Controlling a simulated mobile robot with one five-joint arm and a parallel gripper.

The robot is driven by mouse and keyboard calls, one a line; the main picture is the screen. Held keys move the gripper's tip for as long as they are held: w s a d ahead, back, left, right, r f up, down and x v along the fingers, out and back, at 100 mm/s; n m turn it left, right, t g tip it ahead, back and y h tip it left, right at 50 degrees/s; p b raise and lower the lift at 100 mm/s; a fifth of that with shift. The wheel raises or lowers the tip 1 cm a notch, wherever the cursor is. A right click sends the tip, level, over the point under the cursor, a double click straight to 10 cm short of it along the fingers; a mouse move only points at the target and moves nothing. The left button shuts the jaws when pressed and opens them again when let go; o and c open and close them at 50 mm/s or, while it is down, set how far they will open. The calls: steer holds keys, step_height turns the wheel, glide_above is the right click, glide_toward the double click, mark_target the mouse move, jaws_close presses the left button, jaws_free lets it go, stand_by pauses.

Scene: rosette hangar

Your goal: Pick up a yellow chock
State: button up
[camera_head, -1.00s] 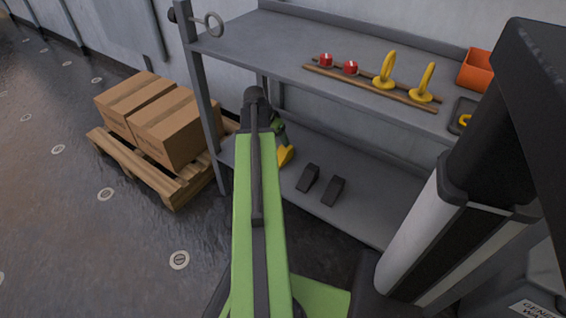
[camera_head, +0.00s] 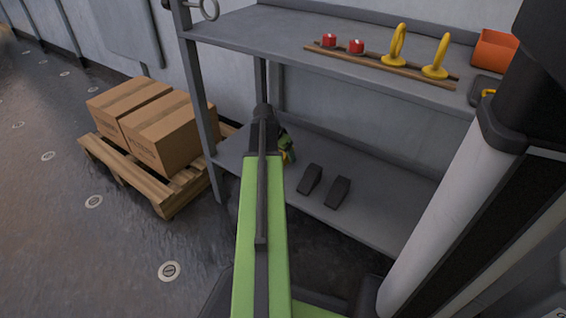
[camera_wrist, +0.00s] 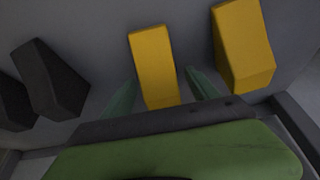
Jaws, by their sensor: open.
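Two yellow chocks lie on the grey lower shelf. In the wrist view, one yellow chock (camera_wrist: 153,65) stands between the fingers of my gripper (camera_wrist: 160,75), which is open with a finger on each side. I cannot tell whether the fingers touch it. The second yellow chock (camera_wrist: 243,45) is to the right, outside the fingers. In the head view my gripper (camera_head: 287,148) is low over the shelf, mostly hidden behind my arm, with only a small patch of yellow showing by it.
Two dark chocks (camera_head: 310,179) (camera_head: 338,192) lie on the lower shelf (camera_head: 375,225), right of my gripper. The upper shelf (camera_head: 270,35) overhangs it, bearing yellow rings, red items and an orange bin (camera_head: 493,50). A shelf post (camera_head: 205,115) and a pallet with boxes (camera_head: 160,130) are left.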

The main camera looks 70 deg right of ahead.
steer(key=shift+r, duration=0.1)
jaws_close()
stand_by(0.4)
